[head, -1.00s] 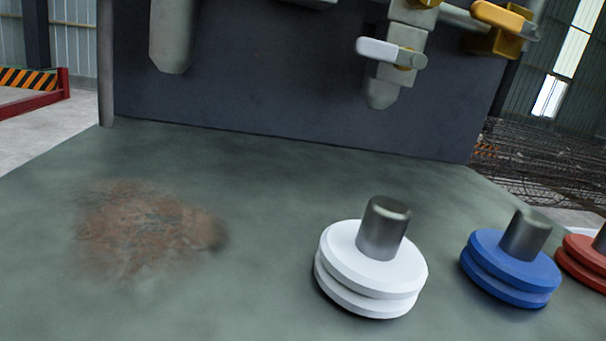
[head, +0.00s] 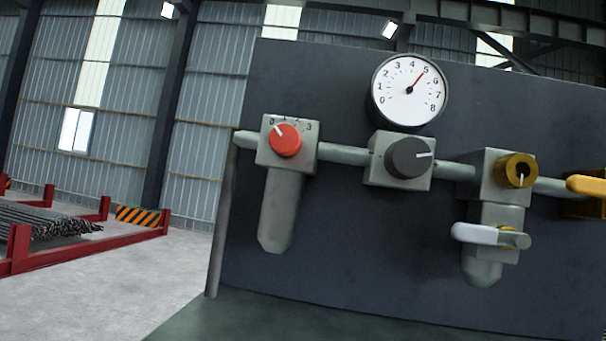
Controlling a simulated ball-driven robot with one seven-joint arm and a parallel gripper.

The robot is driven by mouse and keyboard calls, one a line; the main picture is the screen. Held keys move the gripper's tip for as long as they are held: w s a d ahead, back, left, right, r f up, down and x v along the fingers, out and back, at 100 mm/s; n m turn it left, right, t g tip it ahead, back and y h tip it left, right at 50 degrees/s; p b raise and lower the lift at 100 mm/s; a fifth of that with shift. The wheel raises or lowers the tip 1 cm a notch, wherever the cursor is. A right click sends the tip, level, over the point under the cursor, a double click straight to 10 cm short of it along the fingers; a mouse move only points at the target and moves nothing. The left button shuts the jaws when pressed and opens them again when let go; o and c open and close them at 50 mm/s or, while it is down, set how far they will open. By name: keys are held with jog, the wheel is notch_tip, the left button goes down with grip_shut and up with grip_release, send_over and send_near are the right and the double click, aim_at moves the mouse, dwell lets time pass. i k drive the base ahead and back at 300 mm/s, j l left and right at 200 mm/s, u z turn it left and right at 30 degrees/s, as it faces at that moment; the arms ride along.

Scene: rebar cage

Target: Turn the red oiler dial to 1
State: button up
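The red oiler dial (head: 286,140) is a round knob on the front of a grey-green block (head: 268,157), at the left end of a pipe on a dark upright panel. Small numbers run in an arc above it, with 0 at the upper left and 3 at the upper right. Its white mark points to the upper left, near the 0; the exact setting is hard to read. A grey-green bowl (head: 281,215) hangs under the block. My gripper is not in view.
Right of the dial along the pipe are a dark grey knob (head: 409,158), a gauge (head: 409,89) reading about 5, a brass knob (head: 517,170), a white-handled valve (head: 488,235) and a yellow handle (head: 588,186). A green tabletop (head: 270,318) lies below.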

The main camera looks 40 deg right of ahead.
aim_at(285, 139)
jog(key=i+j+z, duration=0.25)
jog(key=i+j, duration=0.45)
jog(key=j, duration=0.15)
jog(key=i, duration=0.25)
jog(key=j+z, duration=0.05)
